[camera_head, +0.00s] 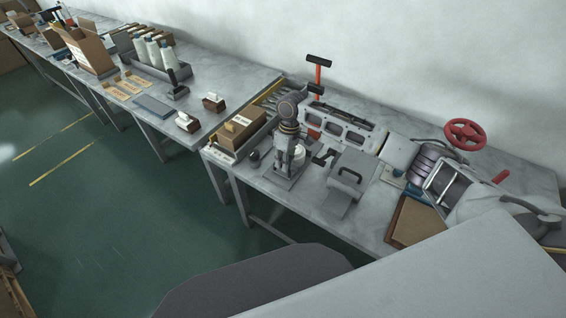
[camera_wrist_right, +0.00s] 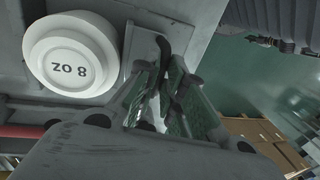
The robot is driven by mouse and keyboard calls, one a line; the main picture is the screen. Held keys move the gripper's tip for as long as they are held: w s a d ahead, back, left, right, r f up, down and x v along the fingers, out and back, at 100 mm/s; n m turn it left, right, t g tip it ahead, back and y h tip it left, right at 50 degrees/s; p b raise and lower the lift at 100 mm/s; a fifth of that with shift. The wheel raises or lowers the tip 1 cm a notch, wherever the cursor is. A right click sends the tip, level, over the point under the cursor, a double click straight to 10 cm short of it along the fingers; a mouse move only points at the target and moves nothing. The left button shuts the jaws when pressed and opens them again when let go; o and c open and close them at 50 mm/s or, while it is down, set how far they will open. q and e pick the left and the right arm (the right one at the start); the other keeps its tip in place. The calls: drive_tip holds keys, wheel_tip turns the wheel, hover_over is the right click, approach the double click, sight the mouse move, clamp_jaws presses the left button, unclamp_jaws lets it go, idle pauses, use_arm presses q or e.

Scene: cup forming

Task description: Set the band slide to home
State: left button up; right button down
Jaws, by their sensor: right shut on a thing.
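My right gripper (camera_head: 280,160) points down beside the white round form (camera_head: 299,156) at the small forming stand (camera_head: 284,176). In the right wrist view the form is marked "8 OZ" (camera_wrist_right: 70,54) and lies left of the gripper (camera_wrist_right: 165,88). The green-padded fingers are close together on a small dark part (camera_wrist_right: 163,50), apparently the band slide's grip; the fingers hide much of it. I cannot make out the slide's track or its home mark. My left gripper is not in view.
A red post with a black T-handle (camera_head: 318,63) stands behind the stand. A cardboard box (camera_head: 241,124) in a tray is to its left, a grey block with a dark handle (camera_head: 350,178) to its right. A red handwheel (camera_head: 466,133) is farther right. Open floor (camera_head: 110,220) lies in front.

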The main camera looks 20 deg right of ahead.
drive_tip(key=c, duration=1.5)
unclamp_jaws()
drive_tip(key=shift+w+d, duration=0.2)
drive_tip(key=shift+r, duration=0.1)
drive_tip(key=shift+w+d+r, duration=0.25)
drive_tip(key=shift+d+r, duration=0.05)
drive_tip(key=shift+r, duration=1.65)
drive_tip(key=shift+w+d+r, duration=0.2)
drive_tip(key=shift+d+r, duration=0.15)
drive_tip(key=shift+r, duration=1.55)
drive_tip(key=shift+w+d+r, duration=0.25)
drive_tip(key=shift+d+r, duration=0.05)
drive_tip(key=shift+r, duration=1.65)
